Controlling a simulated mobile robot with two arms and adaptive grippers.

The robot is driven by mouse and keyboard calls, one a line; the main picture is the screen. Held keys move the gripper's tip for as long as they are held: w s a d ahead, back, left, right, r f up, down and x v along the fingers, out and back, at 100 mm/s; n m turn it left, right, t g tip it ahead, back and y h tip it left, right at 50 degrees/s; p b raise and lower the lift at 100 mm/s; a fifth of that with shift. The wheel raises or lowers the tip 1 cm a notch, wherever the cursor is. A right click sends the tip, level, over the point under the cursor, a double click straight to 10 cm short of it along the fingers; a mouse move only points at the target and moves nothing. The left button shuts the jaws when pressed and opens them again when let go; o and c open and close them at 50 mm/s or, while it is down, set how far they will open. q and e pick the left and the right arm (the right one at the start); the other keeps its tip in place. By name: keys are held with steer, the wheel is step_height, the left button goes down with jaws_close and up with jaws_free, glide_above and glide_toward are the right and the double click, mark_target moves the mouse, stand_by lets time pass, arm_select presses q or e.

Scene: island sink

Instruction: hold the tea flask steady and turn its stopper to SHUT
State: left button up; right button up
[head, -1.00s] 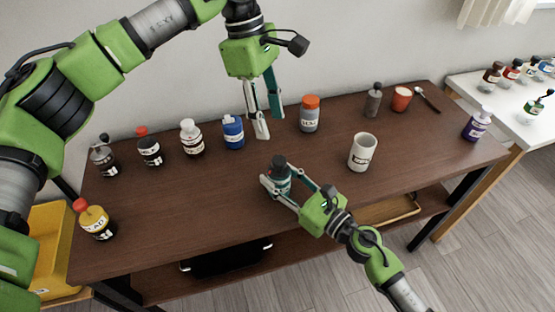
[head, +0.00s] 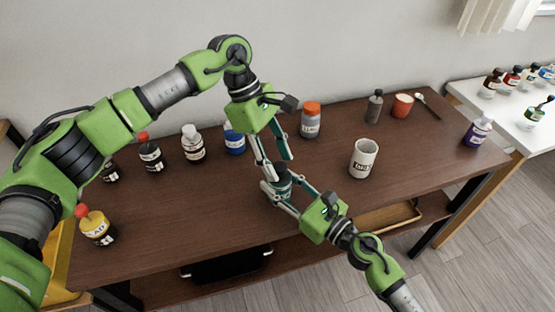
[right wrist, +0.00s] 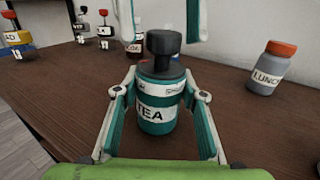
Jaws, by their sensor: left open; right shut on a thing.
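The tea flask (right wrist: 158,118) is teal with a white TEA label and stands upright on the brown table. Its dark stopper (right wrist: 163,46) shows on top in the right wrist view, with a band of small print on the collar below, too small to read fully. My right gripper (head: 280,192) is shut on the flask's body from both sides. My left gripper (head: 274,168) is open, pointing down just above the flask in the head view. Its fingertips show behind and above the stopper in the right wrist view. In the head view the left fingers hide most of the stopper.
A grey lunch jar with an orange lid (head: 311,120) and a blue bottle (head: 234,139) stand behind the flask. A white mug (head: 363,158) stands to the right. Several bottles line the left side. The table front (head: 180,225) is clear.

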arm_select(q)
steer(key=shift+d+f, duration=0.1)
steer(key=shift+f, duration=0.05)
steer(key=shift+c, duration=0.3)
steer(key=c, duration=1)
steer(key=shift+c, duration=0.2)
